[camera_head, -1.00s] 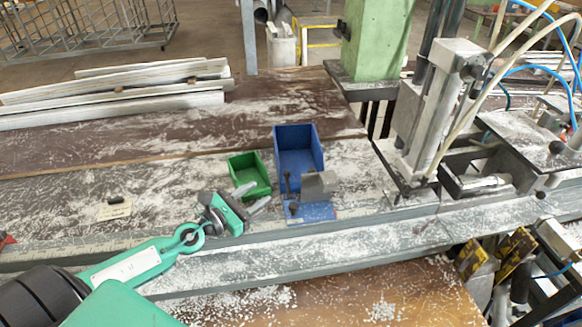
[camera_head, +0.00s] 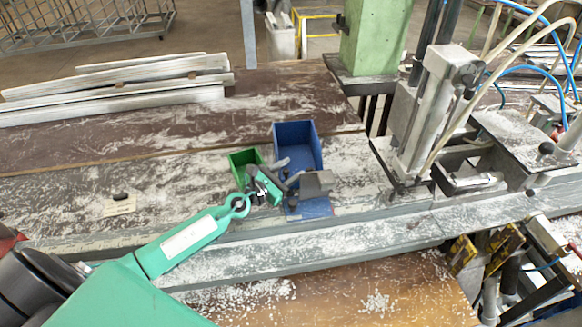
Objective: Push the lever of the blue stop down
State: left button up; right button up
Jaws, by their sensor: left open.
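The blue stop (camera_head: 317,208) sits on the bench rail in the middle of the head view. Its grey block (camera_head: 315,183) shows on top; its dark lever is largely hidden behind my gripper, so I cannot tell its position. My left gripper (camera_head: 283,171) is open. Its fingers are at the left side of the stop, close to the lever; I cannot tell whether they touch it. My right gripper is not in view.
A green bin (camera_head: 240,162) and a taller blue bin (camera_head: 296,137) stand just behind the gripper. A clamp machine with a cylinder (camera_head: 432,110) and hoses stands to the right. Long profiles (camera_head: 120,92) lie at the back left.

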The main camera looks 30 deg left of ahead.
pick_arm(q)
jog(key=shift+w+d, duration=0.15)
jog(key=shift+w, duration=0.3)
grip_shut()
dwell(0.3)
